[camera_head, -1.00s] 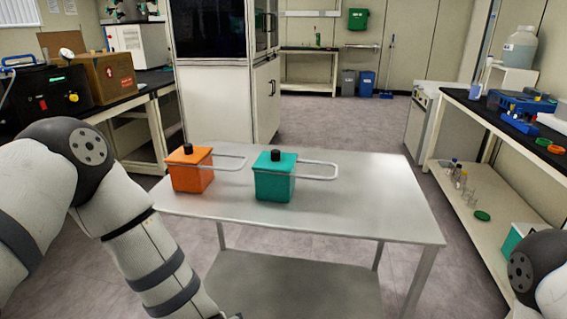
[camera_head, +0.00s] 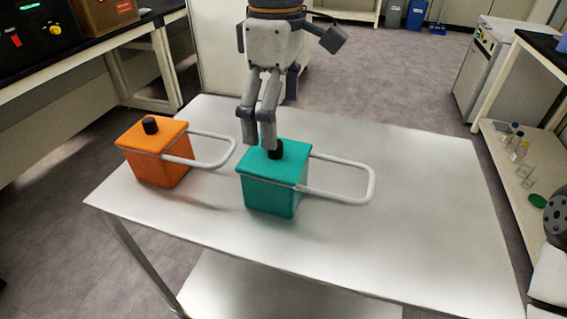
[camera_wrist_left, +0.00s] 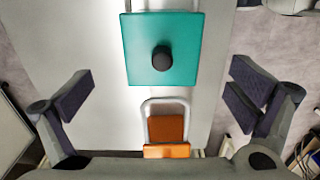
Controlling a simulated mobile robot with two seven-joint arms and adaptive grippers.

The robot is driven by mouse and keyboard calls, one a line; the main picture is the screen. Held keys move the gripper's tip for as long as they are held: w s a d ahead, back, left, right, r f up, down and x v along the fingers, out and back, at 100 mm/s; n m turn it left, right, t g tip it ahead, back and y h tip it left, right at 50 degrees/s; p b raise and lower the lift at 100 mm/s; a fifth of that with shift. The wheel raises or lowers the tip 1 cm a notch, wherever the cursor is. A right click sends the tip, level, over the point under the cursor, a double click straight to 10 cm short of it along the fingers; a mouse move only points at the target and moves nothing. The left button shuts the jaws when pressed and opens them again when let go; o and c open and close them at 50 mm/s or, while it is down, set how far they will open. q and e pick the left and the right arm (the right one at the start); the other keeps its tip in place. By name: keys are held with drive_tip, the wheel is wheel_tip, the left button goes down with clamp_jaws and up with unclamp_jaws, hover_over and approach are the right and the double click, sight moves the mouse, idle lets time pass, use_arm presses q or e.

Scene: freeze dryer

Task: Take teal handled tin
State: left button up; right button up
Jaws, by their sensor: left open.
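The teal tin (camera_head: 272,188) stands upright on the metal table, with a black knob on its lid and a pale looped handle (camera_head: 368,187) reaching right. My left gripper (camera_head: 258,140) points down with its fingers above and close behind the tin's far edge; I cannot tell if they touch. The left wrist view shows the teal lid (camera_wrist_left: 145,35) from above, beyond and between the spread fingers (camera_wrist_left: 163,95), with nothing gripped. My right gripper is out of view.
An orange tin (camera_head: 155,165) with a similar handle stands left of the teal one; its handle ends near the teal tin. The metal table (camera_head: 420,235) is clear to the right. A side bench shelf (camera_head: 503,155) holds small bottles.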

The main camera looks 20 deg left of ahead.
sight(277, 161)
use_arm(q)
wheel_tip(277, 161, down, 9)
drive_tip(key=shift+s+a+f, duration=0.1)
drive_tip(key=shift+s, duration=0.05)
drive_tip(key=c, duration=1.4)
